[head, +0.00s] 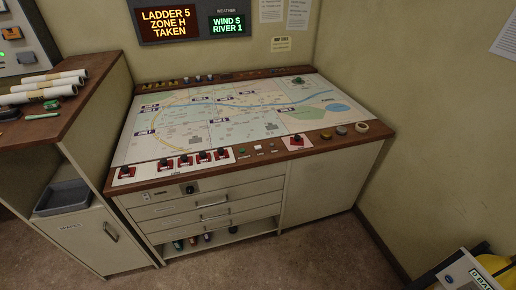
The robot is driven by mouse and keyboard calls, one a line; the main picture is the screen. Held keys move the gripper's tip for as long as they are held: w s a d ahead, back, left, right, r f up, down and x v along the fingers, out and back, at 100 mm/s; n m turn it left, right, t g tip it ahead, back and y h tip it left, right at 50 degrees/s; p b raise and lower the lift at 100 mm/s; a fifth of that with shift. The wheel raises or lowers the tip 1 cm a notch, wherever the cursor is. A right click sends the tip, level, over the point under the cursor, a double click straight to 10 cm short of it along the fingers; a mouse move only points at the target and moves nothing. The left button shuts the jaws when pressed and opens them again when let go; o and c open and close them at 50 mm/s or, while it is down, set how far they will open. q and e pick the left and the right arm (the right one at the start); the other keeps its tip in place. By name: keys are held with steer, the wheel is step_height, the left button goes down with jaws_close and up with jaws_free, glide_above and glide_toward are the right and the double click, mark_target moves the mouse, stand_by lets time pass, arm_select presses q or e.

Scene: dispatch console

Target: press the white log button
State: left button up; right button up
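The dispatch console (220,176) stands against the back wall with a map on its sloping top. On its wooden front rim, right of the row of red-based black levers (185,162), is a small group of buttons. A small white button (258,148) seems to be among them; its label is too small to read. Neither of my grippers is in the head view, so nothing is seen touching the button.
Another red-based lever (297,140) and a tape roll (361,127) sit to the right on the rim. A side cabinet (88,130) with paper rolls (45,90) stands left. A yellow-and-grey object (470,272) is at the lower right. The floor before the console is clear.

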jaws_close()
stand_by(0.3)
stand_by(1.2)
